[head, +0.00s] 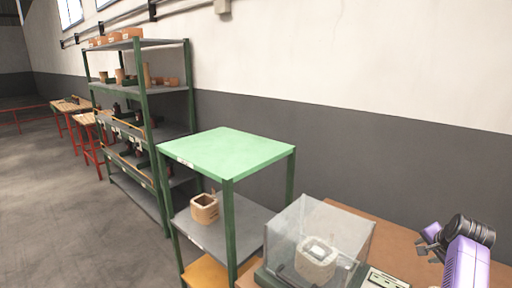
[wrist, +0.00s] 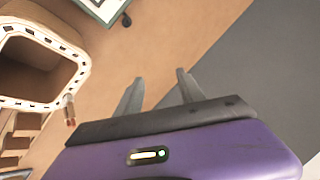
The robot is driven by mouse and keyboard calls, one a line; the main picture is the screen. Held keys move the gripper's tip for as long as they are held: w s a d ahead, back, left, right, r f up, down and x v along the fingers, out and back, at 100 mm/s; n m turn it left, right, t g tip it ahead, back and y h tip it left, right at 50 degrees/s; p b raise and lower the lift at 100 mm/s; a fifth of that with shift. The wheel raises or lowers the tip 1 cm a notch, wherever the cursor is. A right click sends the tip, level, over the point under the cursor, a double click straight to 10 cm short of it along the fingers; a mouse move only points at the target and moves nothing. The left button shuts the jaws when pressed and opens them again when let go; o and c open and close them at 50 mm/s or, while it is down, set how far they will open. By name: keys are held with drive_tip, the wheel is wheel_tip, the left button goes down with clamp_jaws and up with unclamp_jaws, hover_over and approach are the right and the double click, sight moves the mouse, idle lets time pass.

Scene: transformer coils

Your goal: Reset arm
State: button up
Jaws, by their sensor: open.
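My gripper (wrist: 160,92) shows in the wrist view with its two grey fingers apart and nothing between them. It is over a brown table top (wrist: 180,35). Part of my purple arm (head: 466,262) shows at the right of the head view, above the brown table; the fingers cannot be made out there. A square, hollow, light-wood coil part (wrist: 45,60) is at the left of the wrist view, apart from the fingers.
A clear box (head: 320,240) with a coil inside stands on the brown table. A green-topped shelf (head: 225,152) holds a wooden coil (head: 204,209) on its middle level. A tall shelf rack (head: 140,90) stands behind. Grey floor (head: 70,215) is open at the left.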

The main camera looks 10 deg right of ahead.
drive_tip(key=s+a+r+n+t+y, duration=0.1)
drive_tip(key=s+a+r+n+t, duration=0.4)
drive_tip(key=s+a, duration=1.4)
drive_tip(key=s+a+r+n+t+y, duration=0.15)
drive_tip(key=s+a+n+t, duration=0.45)
drive_tip(key=s+a+n, duration=0.95)
drive_tip(key=s+a+f+m+g+y, duration=0.1)
drive_tip(key=s+a+m, duration=0.3)
drive_tip(key=s+a, duration=0.5)
drive_tip(key=shift+s+f+g+y, duration=0.35)
drive_tip(key=shift+s+f+g, duration=0.55)
drive_tip(key=shift+s, duration=0.3)
drive_tip(key=shift+a, duration=0.1)
